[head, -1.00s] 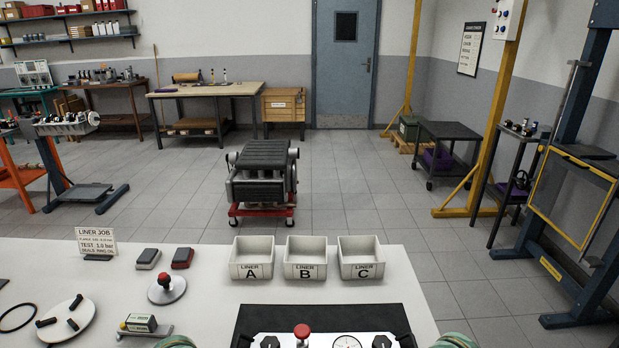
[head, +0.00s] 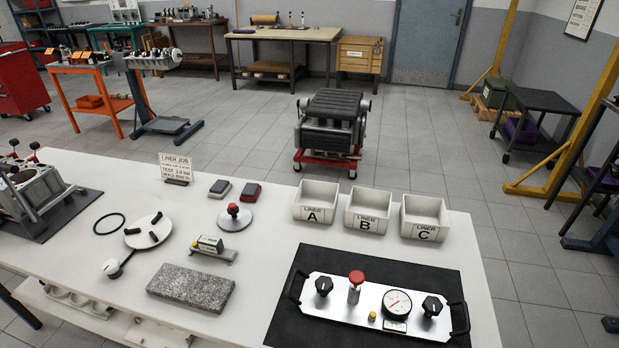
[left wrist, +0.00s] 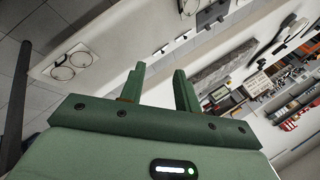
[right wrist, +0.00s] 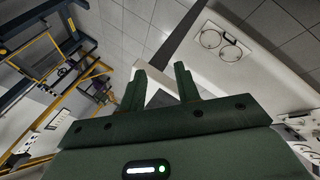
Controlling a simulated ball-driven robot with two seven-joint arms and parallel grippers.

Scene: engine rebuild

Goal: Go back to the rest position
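My left gripper (left wrist: 157,78) shows in the left wrist view with its two green fingers apart and nothing between them. My right gripper (right wrist: 160,76) shows in the right wrist view with its fingers apart and empty. Neither gripper nor arm shows in the head view. The white workbench (head: 255,255) lies in front of me.
On the bench are bins A (head: 315,201), B (head: 367,209) and C (head: 424,217), a test panel (head: 331,304) on a black mat, a grey stone block (head: 191,288) and an engine block (head: 32,190) at left. An engine on a red stand (head: 330,130) stands beyond.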

